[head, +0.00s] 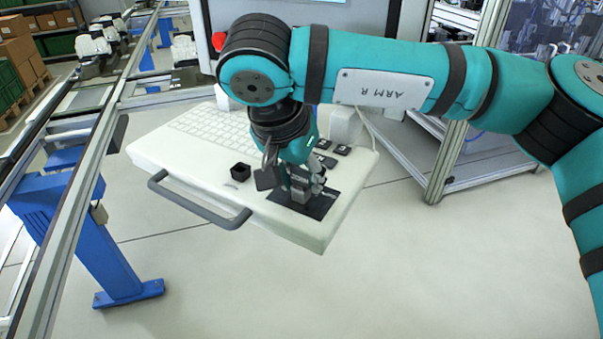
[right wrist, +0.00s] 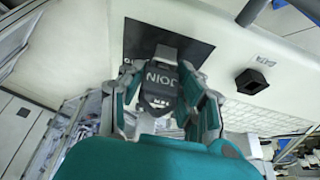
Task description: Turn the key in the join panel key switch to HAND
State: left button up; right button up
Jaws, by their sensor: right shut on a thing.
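The key switch sits on a dark plate (head: 318,209) near the front right corner of a white console (head: 165,150). My right gripper (head: 301,188) is at this plate, pointing down. In the right wrist view its fingers are shut on the grey key (right wrist: 160,82), whose head reads JOIN. The key stands at the dark plate (right wrist: 196,52). The fingers and the key hide the switch face, so its position marks cannot be read. My left gripper is not in view.
A small black square part (head: 240,172) stands up on the console left of the plate. A grey handle (head: 200,203) runs along the front edge. A red button (head: 219,41) is behind my right arm. Aluminium rails (head: 75,170) on blue legs stand at left.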

jog(key=shift+f+n+y+b, duration=0.15)
jog(key=shift+n+y+b, duration=0.3)
jog(key=shift+n, duration=0.65)
jog(key=shift+n+t+y, duration=0.25)
jog(key=shift+n+t, duration=0.15)
jog(key=shift+n, duration=0.4)
jog(key=n+y+b, duration=0.1)
jog(key=n+y, duration=0.1)
jog(key=n, duration=0.3)
jog(key=o, duration=1.7)
jog(key=shift+c, duration=0.2)
jog(key=shift+r, duration=0.25)
jog(key=shift+r+p, duration=2.15)
jog(key=shift+r, duration=1.3)
jog(key=shift+f, duration=0.1)
